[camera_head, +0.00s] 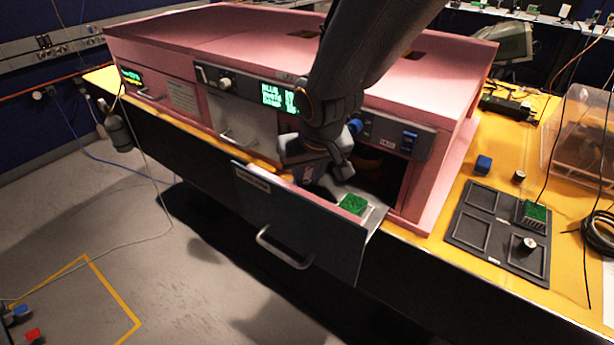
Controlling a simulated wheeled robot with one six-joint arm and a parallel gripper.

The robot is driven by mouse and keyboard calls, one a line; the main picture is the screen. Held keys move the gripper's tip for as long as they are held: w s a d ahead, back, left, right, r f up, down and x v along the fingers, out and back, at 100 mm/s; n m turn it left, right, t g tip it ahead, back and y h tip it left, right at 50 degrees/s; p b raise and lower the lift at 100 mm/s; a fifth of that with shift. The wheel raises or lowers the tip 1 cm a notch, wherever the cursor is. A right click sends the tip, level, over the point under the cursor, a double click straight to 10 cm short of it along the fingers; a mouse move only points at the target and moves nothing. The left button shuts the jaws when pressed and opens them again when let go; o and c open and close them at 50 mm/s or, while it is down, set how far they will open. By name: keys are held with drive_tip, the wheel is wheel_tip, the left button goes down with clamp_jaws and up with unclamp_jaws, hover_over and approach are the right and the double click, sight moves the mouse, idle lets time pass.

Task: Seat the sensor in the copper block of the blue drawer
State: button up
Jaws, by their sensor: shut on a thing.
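The open drawer (300,232) sticks out of the pink foam enclosure (450,165); its front looks dark blue-grey. My gripper (322,186) reaches down over the drawer from above, behind the front panel. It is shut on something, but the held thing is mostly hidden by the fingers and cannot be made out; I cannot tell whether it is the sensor. A green board (353,205) lies in the drawer, just right of my gripper. I cannot make out the copper block; my gripper and the drawer front cover much of the drawer's inside.
On the yellow bench (440,240) at right lies a dark tray (473,238) with recesses, holding a finned green-topped part (533,213) and a round dial-like part (528,244). Two closed drawers are at left.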

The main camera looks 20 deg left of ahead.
drive_tip(key=o, duration=1.1)
drive_tip(key=shift+c, duration=0.2)
drive_tip(key=shift+r, duration=0.4)
drive_tip(key=b+v, duration=0.1)
drive_tip(key=v, duration=1)
drive_tip(key=shift+s+r+b, duration=0.15)
drive_tip(key=shift+s+b, duration=0.05)
drive_tip(key=shift+b, duration=0.2)
drive_tip(key=shift+d, duration=0.15)
